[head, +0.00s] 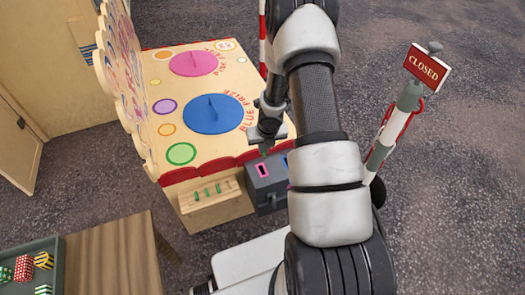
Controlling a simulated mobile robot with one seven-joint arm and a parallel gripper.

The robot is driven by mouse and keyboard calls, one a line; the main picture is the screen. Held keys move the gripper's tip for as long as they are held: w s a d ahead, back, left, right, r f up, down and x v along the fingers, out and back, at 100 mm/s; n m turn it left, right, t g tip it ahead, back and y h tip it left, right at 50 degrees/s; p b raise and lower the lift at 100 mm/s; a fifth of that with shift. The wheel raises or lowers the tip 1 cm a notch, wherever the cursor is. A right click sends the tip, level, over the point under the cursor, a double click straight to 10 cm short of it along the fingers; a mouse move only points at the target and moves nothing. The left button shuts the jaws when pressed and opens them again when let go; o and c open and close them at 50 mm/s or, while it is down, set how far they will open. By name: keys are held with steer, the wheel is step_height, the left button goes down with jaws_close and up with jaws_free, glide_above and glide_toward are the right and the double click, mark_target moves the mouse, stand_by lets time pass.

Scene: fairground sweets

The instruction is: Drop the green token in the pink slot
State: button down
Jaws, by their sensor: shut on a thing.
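My gripper (264,148) is shut just above the grey coin box (262,194) on the front of the stall. A small dark-green edge, the green token (264,153), shows below its fingers, and my gripper holds it. The pink slot (262,170) is on the box just below the token, with a visible gap between them. A blue slot (284,162) lies to its right, partly behind my arm. Several other green tokens (206,192) stand in a wooden rack (223,191) to the left of the box.
The stall counter (228,73) carries a blue disc (213,113) and a pink disc (195,63). A post with a CLOSED sign (427,66) stands at right. My arm hides the middle.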

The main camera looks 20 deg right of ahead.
steer(key=shift+s+a+f+n, duration=0.45)
steer(key=shift+s+f+n, duration=0.1)
steer(key=shift+n, duration=0.15)
step_height(320, 180, down, 6)
steer(key=b, duration=0.6)
steer(key=shift+w+f, duration=0.1)
steer(key=shift+f, duration=0.15)
steer(key=shift+f+b, duration=0.7)
steer(key=shift+b, duration=0.25)
stand_by(0.4)
steer(key=c, duration=1.8)
jaws_free()
steer(key=p+v, duration=0.2)
steer(key=v, duration=0.3)
steer(key=p+v, duration=0.3)
steer(key=v, duration=0.3)
steer(key=p+v, duration=0.3)
steer(key=v, duration=0.3)
steer(key=shift+s+d+r, duration=0.2)
steer(key=shift+d+r, duration=0.05)
steer(key=shift+d, duration=0.05)
steer(key=shift+r, duration=0.1)
